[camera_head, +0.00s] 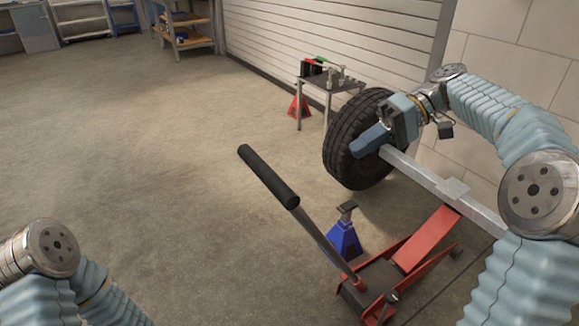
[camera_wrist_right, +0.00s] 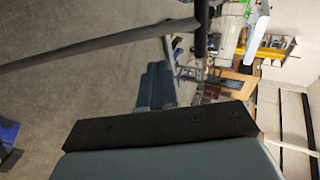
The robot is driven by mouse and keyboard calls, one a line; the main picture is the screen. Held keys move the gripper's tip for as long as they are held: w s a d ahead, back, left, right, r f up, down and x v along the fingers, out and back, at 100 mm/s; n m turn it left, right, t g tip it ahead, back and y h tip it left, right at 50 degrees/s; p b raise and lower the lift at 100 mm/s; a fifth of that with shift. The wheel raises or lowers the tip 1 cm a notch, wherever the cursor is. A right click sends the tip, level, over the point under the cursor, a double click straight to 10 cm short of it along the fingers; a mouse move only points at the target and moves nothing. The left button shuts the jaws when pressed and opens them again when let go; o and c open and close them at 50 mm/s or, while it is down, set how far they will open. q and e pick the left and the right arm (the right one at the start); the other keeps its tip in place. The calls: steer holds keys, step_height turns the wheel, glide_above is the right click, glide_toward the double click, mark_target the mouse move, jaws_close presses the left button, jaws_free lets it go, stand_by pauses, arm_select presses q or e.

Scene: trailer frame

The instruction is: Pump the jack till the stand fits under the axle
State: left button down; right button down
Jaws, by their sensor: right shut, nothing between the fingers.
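The red floor jack (camera_head: 425,240) stands on the floor at the lower right, its lift arm reaching up to the grey axle beam (camera_head: 415,172). Its handle, with a black grip (camera_head: 268,175), slants up to the left; the handle also crosses the right wrist view (camera_wrist_right: 100,43). A blue jack stand (camera_head: 345,240) is on the floor between handle and axle, apart from the beam. It shows partly in the wrist view (camera_wrist_right: 8,135). My right gripper (camera_head: 362,146) is shut and empty, in front of the tyre, clear of the handle. My left gripper is out of view.
A black tyre (camera_head: 345,150) is at the axle's far end. Behind it a small table (camera_head: 330,84) holds tools, with a red stand (camera_head: 299,106) below. A white panelled wall (camera_head: 330,45) closes the back. The floor to the left is clear.

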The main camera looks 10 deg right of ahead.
steer(key=shift+s+r, duration=0.1)
steer(key=shift+r, duration=0.25)
steer(key=b, duration=0.1)
glide_above(303, 210)
step_height(303, 210, down, 6)
steer(key=shift+f, duration=0.25)
